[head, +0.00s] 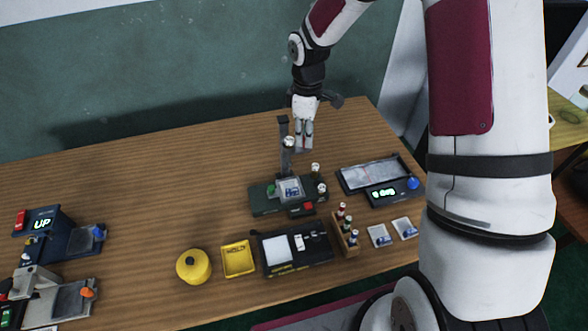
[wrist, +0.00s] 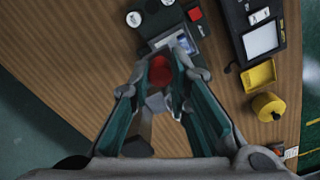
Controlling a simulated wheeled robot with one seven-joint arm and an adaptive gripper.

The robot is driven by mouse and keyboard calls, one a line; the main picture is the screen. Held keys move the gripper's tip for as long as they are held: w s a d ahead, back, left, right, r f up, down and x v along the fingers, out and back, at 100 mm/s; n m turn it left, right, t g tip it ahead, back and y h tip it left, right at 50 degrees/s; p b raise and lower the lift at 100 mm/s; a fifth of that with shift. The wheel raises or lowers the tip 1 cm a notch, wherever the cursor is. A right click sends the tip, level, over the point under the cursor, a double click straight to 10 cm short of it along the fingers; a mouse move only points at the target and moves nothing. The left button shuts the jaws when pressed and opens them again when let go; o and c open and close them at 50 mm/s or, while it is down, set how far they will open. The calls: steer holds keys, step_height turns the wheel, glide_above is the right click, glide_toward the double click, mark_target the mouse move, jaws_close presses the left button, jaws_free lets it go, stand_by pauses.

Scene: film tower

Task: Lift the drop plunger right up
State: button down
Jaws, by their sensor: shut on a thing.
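The dark green film tower (head: 262,198) stands on the wooden table, with an upright grey post (head: 284,150) at its back. In the wrist view my gripper (wrist: 160,80) is shut on a red knob (wrist: 160,70), which looks like the top of the drop plunger. The fingers hide most of what is under the knob. A small screen plate (head: 290,190) shows on the tower's base below.
A scale-like device with a lit display (head: 383,192) stands right of the tower. In front are a yellow round pot (head: 194,266), a yellow tray (head: 238,259), a black box (head: 310,252) and a bottle rack (head: 345,238). A blue device reading "UP" (head: 42,224) is far left.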

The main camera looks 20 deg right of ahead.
steer(key=shift+r, duration=0.3)
steer(key=c, duration=1.6)
jaws_free()
steer(key=shift+o, duration=0.2)
steer(key=shift+r+p, duration=0.7)
steer(key=shift+r, duration=1.8)
